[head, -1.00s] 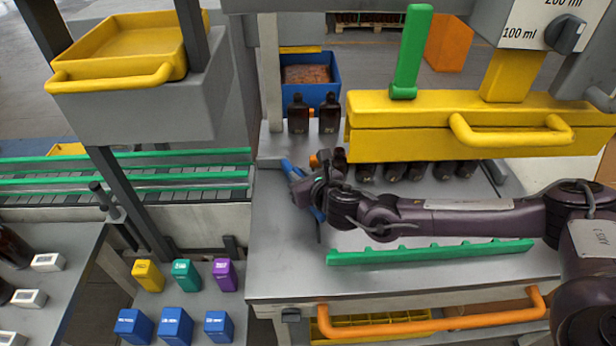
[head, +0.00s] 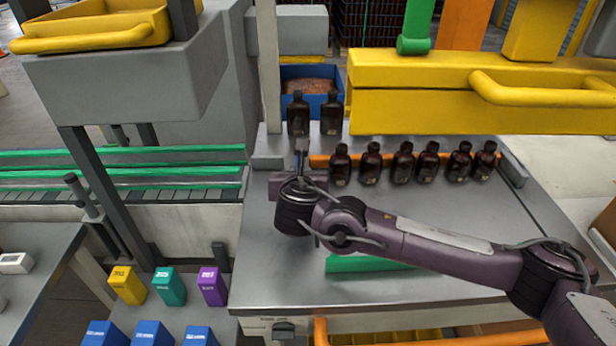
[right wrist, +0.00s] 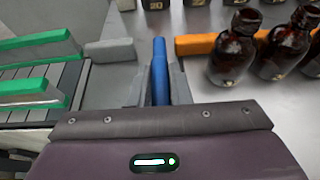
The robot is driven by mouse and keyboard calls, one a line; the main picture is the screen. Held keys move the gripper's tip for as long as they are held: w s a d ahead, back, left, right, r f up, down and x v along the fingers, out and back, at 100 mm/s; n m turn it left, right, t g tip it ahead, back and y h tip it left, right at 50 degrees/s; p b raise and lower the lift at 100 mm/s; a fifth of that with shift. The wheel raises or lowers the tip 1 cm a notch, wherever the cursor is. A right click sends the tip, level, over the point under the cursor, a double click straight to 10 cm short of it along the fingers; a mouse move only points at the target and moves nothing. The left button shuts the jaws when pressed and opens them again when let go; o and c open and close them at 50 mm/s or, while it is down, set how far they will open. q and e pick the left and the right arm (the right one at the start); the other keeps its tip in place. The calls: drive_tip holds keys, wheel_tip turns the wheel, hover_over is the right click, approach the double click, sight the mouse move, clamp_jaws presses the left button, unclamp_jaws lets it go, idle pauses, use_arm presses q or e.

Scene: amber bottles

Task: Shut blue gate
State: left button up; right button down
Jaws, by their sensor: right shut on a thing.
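The blue gate (right wrist: 160,70) is a slim blue bar, seen upright between my right gripper's fingers in the right wrist view. My right gripper (right wrist: 158,88) is shut on it. In the head view my right gripper (head: 301,160) points away from me at the left end of the bottle row, and only a little of the blue shows there. The wrist and fingers hide most of the gate and its pivot. An orange bar (right wrist: 196,44) lies just right of the blue bar. My left gripper is not in view.
Several amber bottles (head: 403,162) stand in a row right of my gripper, close by. Two more bottles (head: 330,113) stand behind it, before a blue bin (head: 310,78). A yellow beam (head: 430,110) overhangs the row. The green notched strip (head: 350,264) lies partly under my arm.

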drive_tip(key=shift+d, duration=0.1)
drive_tip(key=c, duration=1.3)
unclamp_jaws()
drive_tip(key=shift+c, duration=0.2)
drive_tip(key=shift+s, duration=0.3)
drive_tip(key=b+v, duration=0.1)
drive_tip(key=v, duration=0.6)
drive_tip(key=shift+r+b, duration=0.2)
drive_tip(key=shift+b, duration=0.15)
drive_tip(key=shift+r, duration=0.1)
